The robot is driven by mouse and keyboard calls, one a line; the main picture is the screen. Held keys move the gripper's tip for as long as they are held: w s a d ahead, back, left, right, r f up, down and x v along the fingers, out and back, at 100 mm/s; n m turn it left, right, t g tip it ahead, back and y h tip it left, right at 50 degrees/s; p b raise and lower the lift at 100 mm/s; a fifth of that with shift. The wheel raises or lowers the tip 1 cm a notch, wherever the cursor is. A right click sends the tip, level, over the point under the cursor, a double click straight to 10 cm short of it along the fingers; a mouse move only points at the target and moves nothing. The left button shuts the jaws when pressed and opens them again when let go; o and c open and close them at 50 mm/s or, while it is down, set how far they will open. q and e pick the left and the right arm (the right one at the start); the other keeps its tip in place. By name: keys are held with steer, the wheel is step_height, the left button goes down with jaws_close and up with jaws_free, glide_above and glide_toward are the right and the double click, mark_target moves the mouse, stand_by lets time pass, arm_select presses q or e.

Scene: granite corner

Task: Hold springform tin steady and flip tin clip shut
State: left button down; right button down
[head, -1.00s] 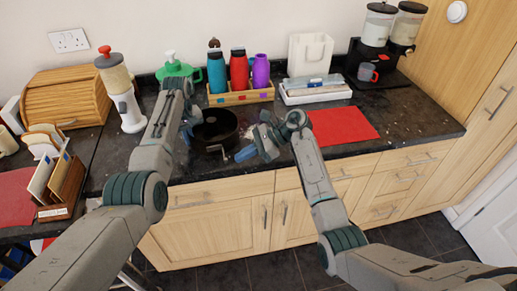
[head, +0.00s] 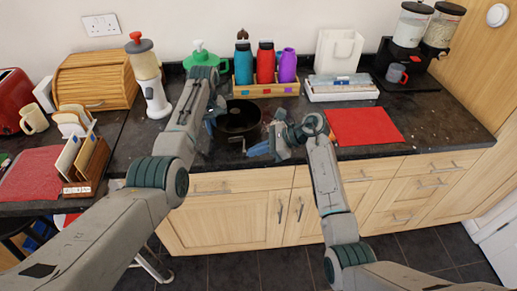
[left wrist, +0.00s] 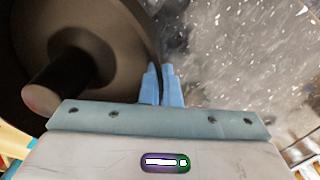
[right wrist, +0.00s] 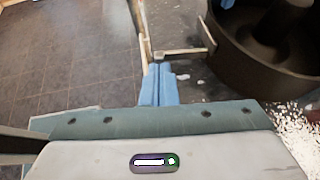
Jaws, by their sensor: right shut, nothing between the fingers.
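The dark springform tin (head: 240,118) stands on the granite worktop near its front edge. It also fills the upper left of the left wrist view (left wrist: 110,25), with a central tube inside. My left gripper (head: 211,122) is at the tin's left side; in the left wrist view its fingers (left wrist: 162,75) are closed together on the tin's wall. The tin clip (right wrist: 183,52) juts out from the tin's wall in the right wrist view. My right gripper (right wrist: 159,72) is shut and empty, its fingertips close to the clip's outer end; I cannot tell whether they touch.
A red mat (head: 365,126) lies right of the tin. A white and grey dispenser (head: 151,85) stands at the left. The counter's front edge is close below my right gripper.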

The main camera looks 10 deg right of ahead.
steer(key=shift+m+t, duration=0.8)
steer(key=shift+t, duration=0.1)
steer(key=shift+a, duration=3.6)
steer(key=shift+d, duration=0.1)
steer(key=shift+w+d, duration=0.5)
steer(key=shift+d, duration=0.1)
